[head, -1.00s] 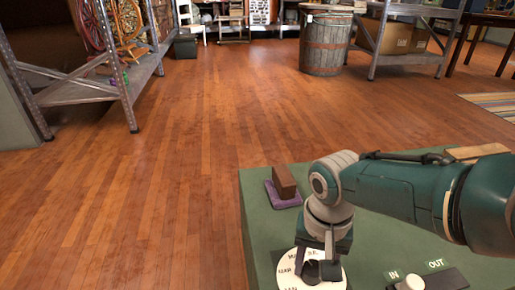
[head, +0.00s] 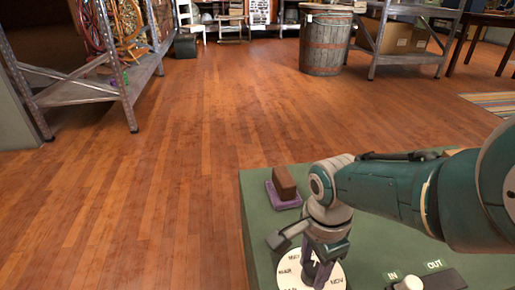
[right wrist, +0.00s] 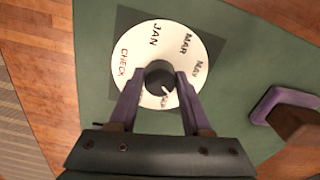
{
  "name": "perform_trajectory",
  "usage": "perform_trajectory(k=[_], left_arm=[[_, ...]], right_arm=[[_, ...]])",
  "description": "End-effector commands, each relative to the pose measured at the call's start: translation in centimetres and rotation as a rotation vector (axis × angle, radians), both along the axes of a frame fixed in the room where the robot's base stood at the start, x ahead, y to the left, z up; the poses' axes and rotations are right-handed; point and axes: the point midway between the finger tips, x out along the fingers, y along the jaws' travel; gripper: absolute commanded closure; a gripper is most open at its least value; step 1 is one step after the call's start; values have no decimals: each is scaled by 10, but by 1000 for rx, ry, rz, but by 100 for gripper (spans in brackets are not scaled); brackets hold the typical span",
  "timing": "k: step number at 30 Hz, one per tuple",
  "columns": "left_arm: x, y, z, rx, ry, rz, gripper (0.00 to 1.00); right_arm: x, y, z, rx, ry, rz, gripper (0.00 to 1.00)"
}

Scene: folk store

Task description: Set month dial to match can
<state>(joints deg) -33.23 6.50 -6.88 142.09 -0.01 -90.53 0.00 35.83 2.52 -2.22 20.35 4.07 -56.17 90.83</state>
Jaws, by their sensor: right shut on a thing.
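A white round month dial (head: 289,277) lies on the green surface at the bottom of the head view. In the right wrist view the dial (right wrist: 185,45) shows CHECK, JAN, MAR and MAY; lower labels are partly hidden. Its black centre knob (right wrist: 159,76) has a white mark pointing toward the lower right, at a label I cannot read. My right gripper (head: 319,274) is over the dial, its purple fingers on either side of the knob, shut on it. It also shows in the right wrist view (right wrist: 157,84). No can is clearly in view. My left gripper is not in view.
A brown block on a purple pad (head: 284,188) sits at the far left of the green surface (head: 257,220). An IN/OUT slider (head: 410,283) is right of the dial. Wooden floor, metal shelves (head: 130,85) and a barrel (head: 326,43) lie beyond.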

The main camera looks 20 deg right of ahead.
Motion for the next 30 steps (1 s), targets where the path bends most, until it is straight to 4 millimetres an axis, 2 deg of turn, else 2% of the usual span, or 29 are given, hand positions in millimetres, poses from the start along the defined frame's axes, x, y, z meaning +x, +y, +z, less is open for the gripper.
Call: perform_trajectory(k=[30], left_arm=[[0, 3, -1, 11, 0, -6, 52]], right_arm=[[0, -1, 0, -2, 1, -963, 100]])
